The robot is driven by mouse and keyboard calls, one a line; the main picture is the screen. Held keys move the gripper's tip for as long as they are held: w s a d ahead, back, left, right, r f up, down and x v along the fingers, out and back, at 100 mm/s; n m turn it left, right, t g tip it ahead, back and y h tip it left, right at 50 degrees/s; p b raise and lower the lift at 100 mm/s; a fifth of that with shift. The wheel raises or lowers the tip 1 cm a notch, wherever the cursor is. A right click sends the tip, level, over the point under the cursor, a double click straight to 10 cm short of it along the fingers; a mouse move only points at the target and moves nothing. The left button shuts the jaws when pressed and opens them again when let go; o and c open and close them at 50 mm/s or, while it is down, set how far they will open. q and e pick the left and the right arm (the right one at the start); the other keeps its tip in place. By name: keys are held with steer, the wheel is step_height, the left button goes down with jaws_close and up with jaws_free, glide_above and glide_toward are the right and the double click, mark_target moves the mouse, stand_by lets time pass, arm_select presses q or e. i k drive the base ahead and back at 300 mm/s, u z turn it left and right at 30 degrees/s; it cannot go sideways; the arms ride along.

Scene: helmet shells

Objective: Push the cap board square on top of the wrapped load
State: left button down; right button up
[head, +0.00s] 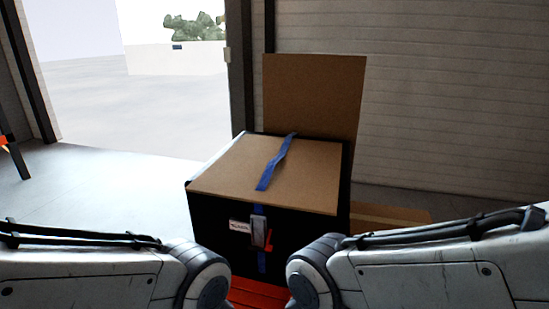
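The wrapped load (225,242) is a black-wrapped box straight ahead. The brown cap board (235,170) lies flat on top. A pale strip of the load's top shows along the board's left edge and a thin dark strip along its right. A blue strap (278,160) lies across the board, and its lower part runs down the front through a buckle (259,232) with a red part. Both my arms reach in from the lower corners, and their rounded joints are in front of the load's lower part. Neither gripper's fingers are visible.
A taller brown panel (315,95) stands upright behind the load. Something red (258,292) lies under the load, and low brown cardboard (390,215) lies to its right. A ribbed wall is at the back right. A doorway and open floor are on the left.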

mark_target(307, 177)
steer(key=k, duration=0.65)
steer(key=u, duration=0.6)
steer(key=i, duration=0.5)
steer(key=u, duration=0.65)
steer(key=i, duration=1.2)
steer(key=z, duration=0.75)
